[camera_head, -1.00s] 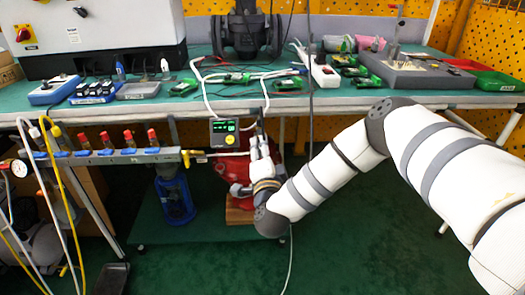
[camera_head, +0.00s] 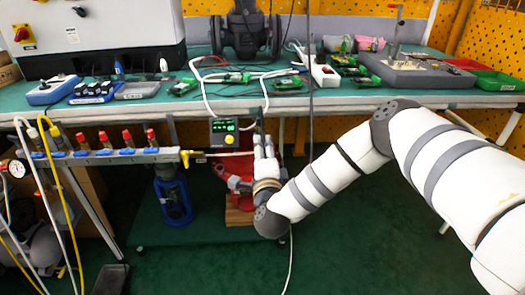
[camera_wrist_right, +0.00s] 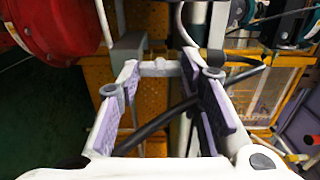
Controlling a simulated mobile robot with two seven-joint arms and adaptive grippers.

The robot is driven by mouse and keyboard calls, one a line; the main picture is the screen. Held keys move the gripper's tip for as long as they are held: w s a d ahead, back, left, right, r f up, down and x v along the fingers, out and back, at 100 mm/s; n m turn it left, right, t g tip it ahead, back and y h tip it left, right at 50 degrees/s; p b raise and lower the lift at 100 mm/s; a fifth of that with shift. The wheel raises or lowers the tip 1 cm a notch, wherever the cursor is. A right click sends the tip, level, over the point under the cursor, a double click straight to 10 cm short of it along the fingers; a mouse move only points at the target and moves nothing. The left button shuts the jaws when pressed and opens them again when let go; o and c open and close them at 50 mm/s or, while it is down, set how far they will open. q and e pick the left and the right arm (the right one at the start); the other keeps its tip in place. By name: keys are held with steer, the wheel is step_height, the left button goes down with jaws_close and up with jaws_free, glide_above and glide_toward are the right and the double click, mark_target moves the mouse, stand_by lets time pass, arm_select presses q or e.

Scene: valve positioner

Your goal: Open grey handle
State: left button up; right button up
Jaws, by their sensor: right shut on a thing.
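My right gripper (camera_head: 264,146) points up below the bench's front edge, beside the small control box with a green display (camera_head: 223,131). In the right wrist view, my right gripper (camera_wrist_right: 161,72) has its two purple-padded fingers apart. A short light grey piece, which I take to be the grey handle (camera_wrist_right: 158,69), spans between the fingertips. A dark rod (camera_wrist_right: 160,124) crosses diagonally between the pads, nearer the palm. In the head view the fingers hide the handle. My left gripper is not in view.
The green bench (camera_head: 330,96) above holds circuit boards and tools. A red machine (camera_head: 234,166) is close behind the gripper; its round red part (camera_wrist_right: 55,28) shows in the wrist view. A blue unit (camera_head: 174,199) stands left. Green floor at front right is clear.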

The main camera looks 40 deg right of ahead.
steer(key=o, duration=1.2)
steer(key=shift+c, duration=0.2)
steer(key=shift+a, duration=0.1)
steer(key=v, duration=0.7)
steer(key=shift+s, duration=0.25)
